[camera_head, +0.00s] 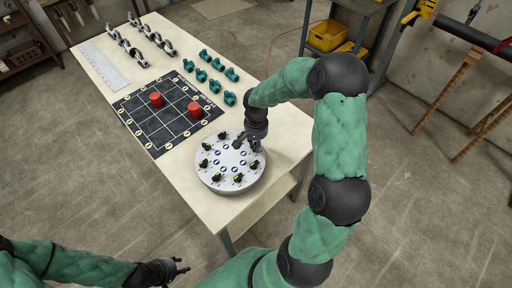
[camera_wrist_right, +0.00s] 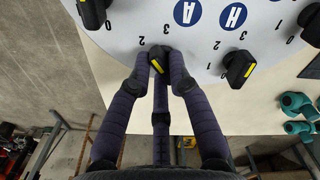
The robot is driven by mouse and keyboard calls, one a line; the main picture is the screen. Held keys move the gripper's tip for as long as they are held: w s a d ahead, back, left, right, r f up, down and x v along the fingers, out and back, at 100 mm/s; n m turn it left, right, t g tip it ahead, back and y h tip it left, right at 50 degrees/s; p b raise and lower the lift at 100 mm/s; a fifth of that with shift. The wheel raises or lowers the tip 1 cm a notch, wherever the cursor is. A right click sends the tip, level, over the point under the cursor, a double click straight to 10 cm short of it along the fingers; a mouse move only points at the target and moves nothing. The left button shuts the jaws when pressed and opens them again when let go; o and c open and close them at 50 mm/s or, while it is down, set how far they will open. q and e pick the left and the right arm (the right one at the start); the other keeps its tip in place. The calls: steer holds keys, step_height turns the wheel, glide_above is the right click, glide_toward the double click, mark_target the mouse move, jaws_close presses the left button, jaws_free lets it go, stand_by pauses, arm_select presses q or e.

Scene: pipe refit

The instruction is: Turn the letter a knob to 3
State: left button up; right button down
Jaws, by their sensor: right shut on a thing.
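A round white panel (camera_head: 231,185) with several black knobs and blue letter discs sits at the table's near end. In the right wrist view, the letter A disc (camera_wrist_right: 187,12) lies just above and right of a black knob (camera_wrist_right: 157,54) with a yellow mark, beside printed 2 and 3. My right gripper (camera_wrist_right: 160,66) has its fingers closed around this knob, partly hiding it; the mark's exact reading is unclear. In the head view my right gripper (camera_head: 241,143) is at the panel's far edge. My left gripper (camera_head: 181,266) is open and empty, low left, away from the table.
The letter H knob (camera_wrist_right: 238,68) is close to the right of my fingers. A black grid board (camera_head: 150,131) with two red cylinders (camera_head: 156,99) lies behind the panel. Green fittings (camera_head: 217,86), metal clamps (camera_head: 135,52) and a ruler (camera_head: 104,63) lie farther back.

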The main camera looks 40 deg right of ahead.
steer(key=m+b, duration=0.2)
steer(key=m, duration=0.1)
steer(key=shift+f+m, duration=0.1)
steer(key=shift+m, duration=0.2)
steer(key=shift+a+m+b, duration=0.15)
steer(key=shift+m+b, duration=0.65)
steer(key=shift+m, duration=0.9)
steer(key=c, duration=1.1)
jaws_free()
steer(key=shift+c, duration=0.2)
steer(key=shift+r, duration=0.25)
step_height(320, 180, up, 12)
steer(key=shift+f, duration=0.15)
